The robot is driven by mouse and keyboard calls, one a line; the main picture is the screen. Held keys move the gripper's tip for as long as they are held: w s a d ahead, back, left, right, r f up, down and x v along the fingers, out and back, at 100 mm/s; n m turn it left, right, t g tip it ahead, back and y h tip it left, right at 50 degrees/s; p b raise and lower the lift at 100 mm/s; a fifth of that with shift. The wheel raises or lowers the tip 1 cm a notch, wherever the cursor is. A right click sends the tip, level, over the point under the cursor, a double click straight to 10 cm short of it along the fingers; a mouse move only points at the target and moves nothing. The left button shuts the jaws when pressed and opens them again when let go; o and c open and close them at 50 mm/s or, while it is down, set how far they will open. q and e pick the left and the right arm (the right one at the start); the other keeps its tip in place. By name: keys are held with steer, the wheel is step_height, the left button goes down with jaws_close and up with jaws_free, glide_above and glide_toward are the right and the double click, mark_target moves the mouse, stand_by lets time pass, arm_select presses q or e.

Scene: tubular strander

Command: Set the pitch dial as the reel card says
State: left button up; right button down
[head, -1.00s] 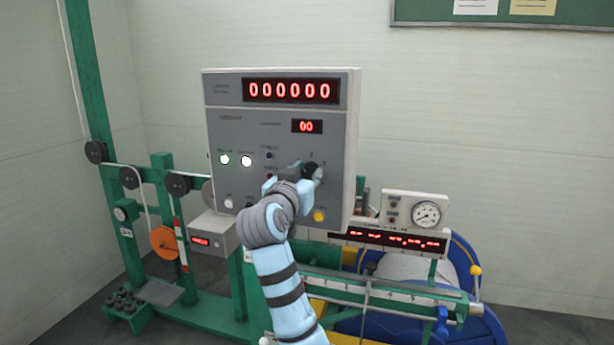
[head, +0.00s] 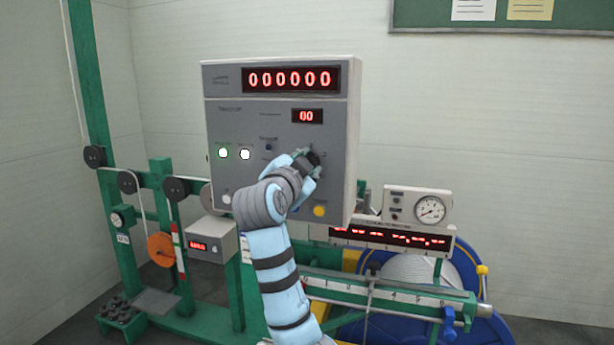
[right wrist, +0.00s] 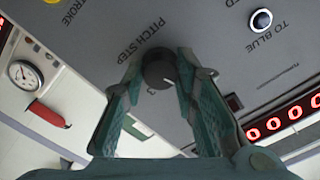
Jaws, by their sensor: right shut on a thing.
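The pitch dial is a dark round knob on the grey control panel (head: 230,130), mostly hidden by my gripper in the head view. In the right wrist view the dial (right wrist: 159,72) sits between my fingertips, with "PITCH STEP" printed beside it and a "3" near its edge. My right gripper (head: 308,166) is shut on the dial; its two teal fingers (right wrist: 157,75) flank the knob in the right wrist view. The dial's pointer setting cannot be read clearly. No reel card can be made out for certain. My left gripper is not in view.
The panel shows a red "000000" display (head: 291,79) and a smaller "00" display (head: 307,116). Two lit white buttons (head: 234,154) and a yellow button (head: 319,211) are nearby. A gauge box (head: 417,206) and blue reel (head: 480,290) stand right.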

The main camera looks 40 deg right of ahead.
steer(key=shift+m+b, duration=0.9)
steer(key=shift+m, duration=0.8)
steer(key=c, duration=1.3)
jaws_free()
steer(key=shift+a, duration=0.1)
steer(key=v, duration=1.2)
